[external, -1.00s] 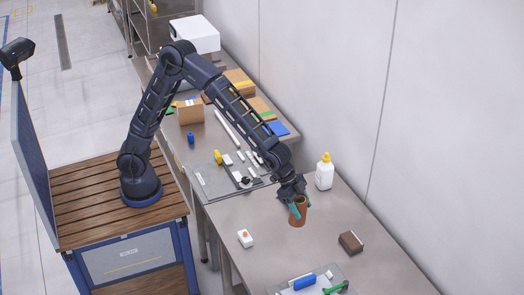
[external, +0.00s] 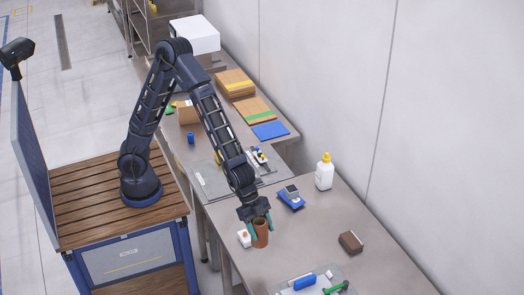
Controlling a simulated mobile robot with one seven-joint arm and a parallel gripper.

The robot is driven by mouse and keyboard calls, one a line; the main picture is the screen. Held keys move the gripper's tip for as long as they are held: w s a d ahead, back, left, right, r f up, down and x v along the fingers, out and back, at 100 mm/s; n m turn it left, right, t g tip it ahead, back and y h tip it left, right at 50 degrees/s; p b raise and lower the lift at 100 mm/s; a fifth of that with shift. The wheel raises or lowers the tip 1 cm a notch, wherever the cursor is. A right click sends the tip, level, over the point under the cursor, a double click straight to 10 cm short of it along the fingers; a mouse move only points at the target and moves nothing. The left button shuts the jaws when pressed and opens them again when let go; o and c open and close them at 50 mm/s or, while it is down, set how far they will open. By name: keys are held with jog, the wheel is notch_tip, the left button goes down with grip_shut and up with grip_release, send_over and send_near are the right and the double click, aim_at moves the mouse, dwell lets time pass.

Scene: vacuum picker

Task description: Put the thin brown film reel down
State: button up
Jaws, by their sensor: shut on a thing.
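The brown film reel (external: 261,236) shows as a hollow, upright brown cylinder at the front part of the grey table (external: 310,240). My gripper (external: 260,226) points down and is shut on the reel's upper part, with teal fingertips at its sides. I cannot tell whether the reel's base touches the table or hangs just above it. In the picture the reel partly overlaps a small white block with an orange top (external: 243,237) at its left.
A blue handheld device (external: 291,197) and a white bottle with a yellow cap (external: 324,172) stand behind. A dark brown box (external: 350,242) lies to the right. A grey tray (external: 335,274) with blue and green tools is at the front. The table between is bare.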

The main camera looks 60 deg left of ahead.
jog(key=shift+f, duration=6.95)
jog(key=o, duration=1.1)
jog(key=shift+f, duration=0.1)
jog(key=shift+v, duration=6.05)
jog(key=shift+d, duration=0.1)
jog(key=shift+w, duration=0.1)
